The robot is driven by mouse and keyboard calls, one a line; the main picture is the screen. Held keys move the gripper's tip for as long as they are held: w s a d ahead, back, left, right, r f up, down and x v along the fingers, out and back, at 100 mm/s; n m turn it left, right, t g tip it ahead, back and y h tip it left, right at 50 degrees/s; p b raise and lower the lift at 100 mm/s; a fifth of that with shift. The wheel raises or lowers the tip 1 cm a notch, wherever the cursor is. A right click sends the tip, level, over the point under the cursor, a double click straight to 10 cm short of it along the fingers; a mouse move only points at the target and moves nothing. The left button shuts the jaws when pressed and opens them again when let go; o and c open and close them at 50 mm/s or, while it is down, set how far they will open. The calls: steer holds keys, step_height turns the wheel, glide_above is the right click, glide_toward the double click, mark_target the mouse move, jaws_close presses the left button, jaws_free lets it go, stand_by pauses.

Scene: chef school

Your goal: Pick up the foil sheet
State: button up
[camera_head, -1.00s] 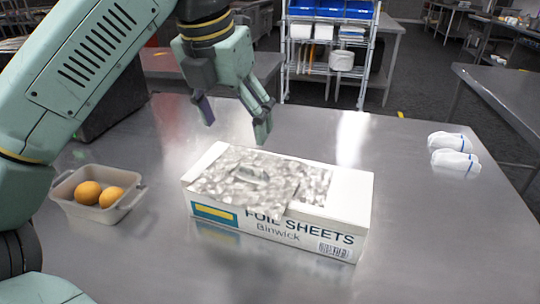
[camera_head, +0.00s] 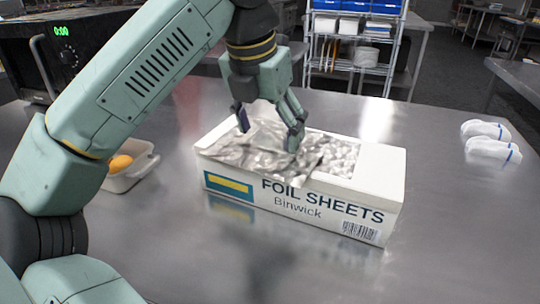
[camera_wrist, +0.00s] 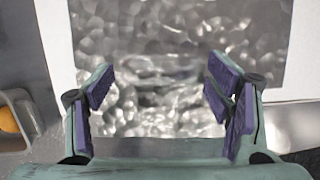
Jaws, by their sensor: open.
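The foil sheet (camera_head: 242,151) is crumpled and silvery. It lies on top of the white foil sheets box (camera_head: 365,190), over the opening and a little past the box's front edge. My gripper (camera_head: 268,135) is open, fingers pointing down at the foil from just above; whether the tips touch it I cannot tell. In the wrist view the two purple-padded fingers of my gripper (camera_wrist: 162,95) stand apart with the foil (camera_wrist: 165,70) between and beyond them. Part of the foil is hidden behind the fingers in the head view.
A light bin (camera_head: 130,170) with an orange fruit (camera_head: 120,163) stands left, partly behind my arm. A dark oven (camera_head: 60,50) is at the back left. Two white rolled items (camera_head: 490,142) lie at the right. The steel table (camera_head: 450,230) is clear at front right.

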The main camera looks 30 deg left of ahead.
steer(key=shift+c, duration=0.3)
steer(key=c, duration=1)
